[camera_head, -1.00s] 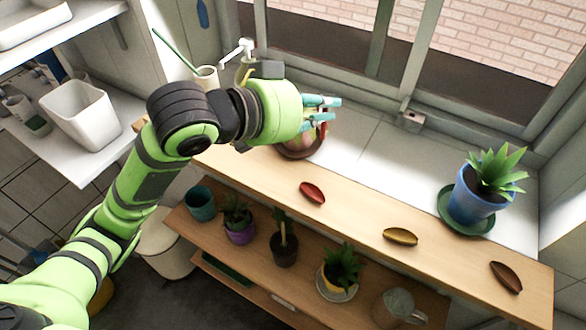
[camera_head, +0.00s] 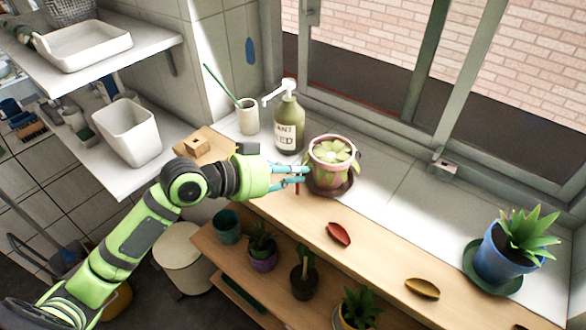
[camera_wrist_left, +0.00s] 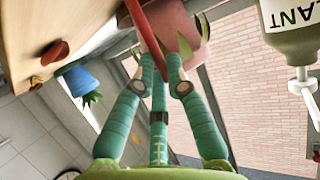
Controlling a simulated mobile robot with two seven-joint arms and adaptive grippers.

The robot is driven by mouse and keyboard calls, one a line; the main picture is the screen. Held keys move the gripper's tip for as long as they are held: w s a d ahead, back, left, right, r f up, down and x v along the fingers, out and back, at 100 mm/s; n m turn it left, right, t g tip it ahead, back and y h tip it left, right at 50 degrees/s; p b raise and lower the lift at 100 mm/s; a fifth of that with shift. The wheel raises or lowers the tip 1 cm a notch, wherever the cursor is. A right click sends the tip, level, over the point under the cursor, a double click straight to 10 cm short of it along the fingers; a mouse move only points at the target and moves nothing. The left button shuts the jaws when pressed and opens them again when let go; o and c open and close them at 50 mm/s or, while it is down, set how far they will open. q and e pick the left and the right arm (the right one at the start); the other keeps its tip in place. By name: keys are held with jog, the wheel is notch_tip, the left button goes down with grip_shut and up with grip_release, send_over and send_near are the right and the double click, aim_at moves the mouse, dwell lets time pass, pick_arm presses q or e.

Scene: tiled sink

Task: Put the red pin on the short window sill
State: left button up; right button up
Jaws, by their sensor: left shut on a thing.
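My left gripper (camera_head: 303,175) is shut on the red pin (camera_head: 297,187), beside the pink pot with a pale green plant (camera_head: 332,160). The pin hangs upright between the fingers, above the front wooden edge of the window sill (camera_head: 290,208). In the left wrist view the pin (camera_wrist_left: 150,40) is a slim red rod, partly hidden by the teal fingers (camera_wrist_left: 160,75), with the pink pot right behind it. I cannot tell whether the pin touches the sill or the pot. My right gripper is not in view.
A green soap bottle (camera_head: 289,125) and a white cup (camera_head: 248,117) stand behind the gripper. Potted plants fill a lower shelf.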

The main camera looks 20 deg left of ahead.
pick_arm(q)
jog(key=shift+f, duration=0.25)
jog(key=o, duration=0.7)
jog(key=shift+o, duration=0.2)
jog(key=shift+r, duration=0.1)
jog(key=b+v, duration=0.4)
jog(key=v, duration=0.8)
jog(key=shift+b, duration=0.3)
jog(key=shift+w, duration=0.1)
